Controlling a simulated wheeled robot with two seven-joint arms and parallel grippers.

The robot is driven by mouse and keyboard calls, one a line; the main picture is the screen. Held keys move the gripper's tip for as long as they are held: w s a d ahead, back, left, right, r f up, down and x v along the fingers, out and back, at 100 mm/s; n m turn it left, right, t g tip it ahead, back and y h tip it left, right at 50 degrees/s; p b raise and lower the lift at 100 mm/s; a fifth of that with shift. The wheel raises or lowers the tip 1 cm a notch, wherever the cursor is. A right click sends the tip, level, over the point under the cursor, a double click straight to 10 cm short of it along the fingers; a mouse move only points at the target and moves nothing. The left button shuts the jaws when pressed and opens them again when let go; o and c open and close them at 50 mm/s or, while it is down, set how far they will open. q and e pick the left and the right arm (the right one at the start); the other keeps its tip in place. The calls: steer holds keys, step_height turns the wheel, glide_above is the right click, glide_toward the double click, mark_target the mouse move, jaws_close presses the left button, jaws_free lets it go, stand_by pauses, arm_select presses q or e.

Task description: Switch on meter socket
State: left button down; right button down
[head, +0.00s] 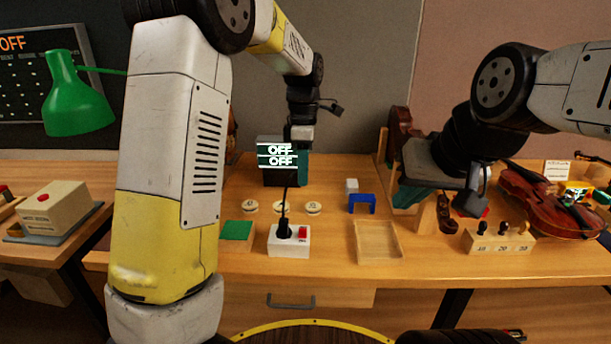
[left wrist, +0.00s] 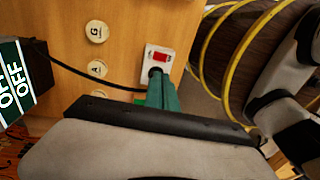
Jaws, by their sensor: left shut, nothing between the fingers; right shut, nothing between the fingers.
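The meter socket is a white box (head: 297,243) with a red switch (head: 303,232) on its right side and a black plug (head: 284,230) standing in it. It also shows in the left wrist view (left wrist: 166,48), its red switch (left wrist: 160,57) facing the camera. My left gripper (head: 303,178), with teal fingers, is shut and empty. It is beside the OFF display, behind the socket in the head view. In the left wrist view its fingers (left wrist: 160,85) overlap the socket's lower edge; contact cannot be told. My right gripper (head: 405,198) is shut and empty, right of the blue stand.
A meter display (head: 282,157) reads OFF twice, and a black cord runs from it to the plug. A violin (head: 550,200) lies at right.

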mark_target(303, 235)
arm_select(q)
steer(key=shift+s+r, duration=0.15)
steer(key=shift+s, duration=0.55)
steer(key=f, duration=0.4)
steer(key=s+f, duration=0.1)
steer(key=f, duration=0.9)
steer(key=shift+s, duration=0.35)
steer(key=shift+s+f, duration=0.15)
steer(key=shift+f, duration=0.05)
